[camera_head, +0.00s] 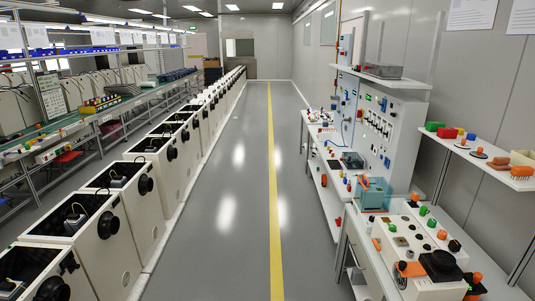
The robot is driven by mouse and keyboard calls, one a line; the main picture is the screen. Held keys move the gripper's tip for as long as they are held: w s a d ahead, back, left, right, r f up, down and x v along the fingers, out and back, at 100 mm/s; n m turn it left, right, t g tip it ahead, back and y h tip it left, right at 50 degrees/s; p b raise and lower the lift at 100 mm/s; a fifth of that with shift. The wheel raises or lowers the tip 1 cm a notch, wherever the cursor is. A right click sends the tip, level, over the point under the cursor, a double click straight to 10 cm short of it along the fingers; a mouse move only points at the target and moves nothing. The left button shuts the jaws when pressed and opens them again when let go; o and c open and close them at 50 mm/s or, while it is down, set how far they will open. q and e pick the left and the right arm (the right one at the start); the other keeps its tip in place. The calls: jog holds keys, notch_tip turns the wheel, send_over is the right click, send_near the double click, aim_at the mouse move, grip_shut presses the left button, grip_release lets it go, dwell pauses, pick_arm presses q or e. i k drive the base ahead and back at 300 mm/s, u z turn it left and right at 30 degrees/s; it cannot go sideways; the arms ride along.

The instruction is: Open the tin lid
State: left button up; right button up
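I cannot make out a tin or its lid for certain in the head view. A light teal open-topped box (373,195) stands on the workbench at the right, with something orange in or behind it. Small green, orange and black items sit around it, too small to identify. Neither of my grippers shows in the view.
A row of white open-topped cabinets (88,240) lines the left of the aisle. A white workbench (400,215) and a wall shelf (490,172) are on the right. The grey floor with a yellow line (275,200) is clear between them.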

aim_at(378, 69)
jog(key=u, duration=0.1)
jog(key=i, duration=2)
jog(key=z, duration=0.25)
jog(key=i, duration=1.95)
jog(key=z, duration=0.3)
